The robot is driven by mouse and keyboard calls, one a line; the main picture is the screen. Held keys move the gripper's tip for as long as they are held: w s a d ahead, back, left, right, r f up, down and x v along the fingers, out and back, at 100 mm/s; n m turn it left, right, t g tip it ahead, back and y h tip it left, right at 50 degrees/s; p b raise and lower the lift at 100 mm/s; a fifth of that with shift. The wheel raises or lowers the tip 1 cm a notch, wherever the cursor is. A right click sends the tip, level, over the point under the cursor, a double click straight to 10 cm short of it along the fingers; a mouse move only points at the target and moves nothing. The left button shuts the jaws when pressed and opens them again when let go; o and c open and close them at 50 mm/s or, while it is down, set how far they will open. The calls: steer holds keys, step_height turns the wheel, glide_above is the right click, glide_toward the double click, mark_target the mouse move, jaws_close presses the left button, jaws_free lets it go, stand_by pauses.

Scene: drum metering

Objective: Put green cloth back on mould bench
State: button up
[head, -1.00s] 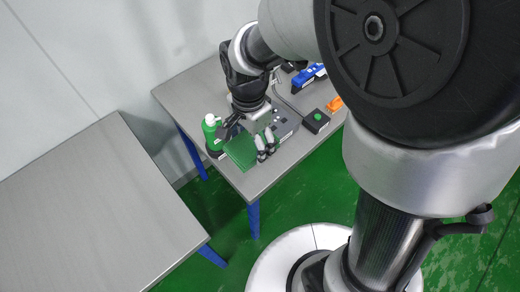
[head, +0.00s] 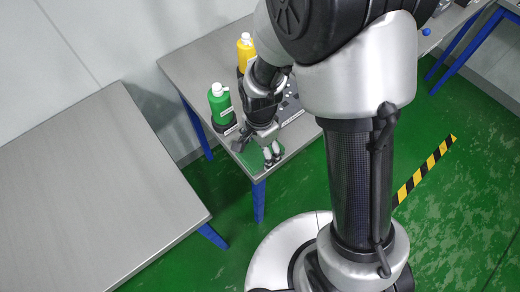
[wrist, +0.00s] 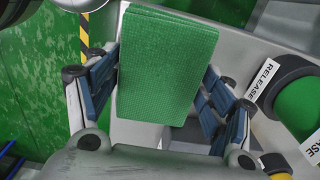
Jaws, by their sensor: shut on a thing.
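The green cloth (wrist: 167,65) is a folded, textured pad seen between the two blue-padded fingers of my gripper (wrist: 160,95) in the wrist view. My gripper is shut on it. In the head view, my gripper (head: 257,150) is over the front corner of a grey bench (head: 215,67), and the cloth (head: 251,163) shows partly beneath it. I cannot tell whether the cloth touches the bench top. Another grey bench (head: 80,190) at left is bare. Which one is the mould bench is not marked.
A green bottle (head: 221,105) stands just left of my gripper; its RELEASE label (wrist: 264,82) shows in the wrist view. A yellow bottle (head: 245,52) stands farther back. A gap with green floor separates the two benches. Yellow-black tape (head: 425,172) marks the floor at right.

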steer(key=shift+f, duration=0.25)
steer(key=o, duration=0.6)
steer(key=shift+f, duration=0.1)
steer(key=o, duration=0.5)
step_height(320, 180, up, 12)
steer(key=r+p, duration=0.1)
steer(key=p, duration=0.3)
step_height(320, 180, up, 10)
steer(key=n+t, duration=0.2)
steer(key=n, duration=0.2)
glide_above(260, 150)
steer(key=s+d, duration=0.4)
steer(key=d, duration=0.2)
steer(key=s+d+r+n+t, duration=0.2)
steer(key=s+d+r+n, duration=0.3)
steer(key=s+r+n, duration=0.2)
steer(key=shift+s+r+t, duration=0.3)
steer(key=shift+s+r, duration=0.1)
steer(key=shift+s, duration=0.95)
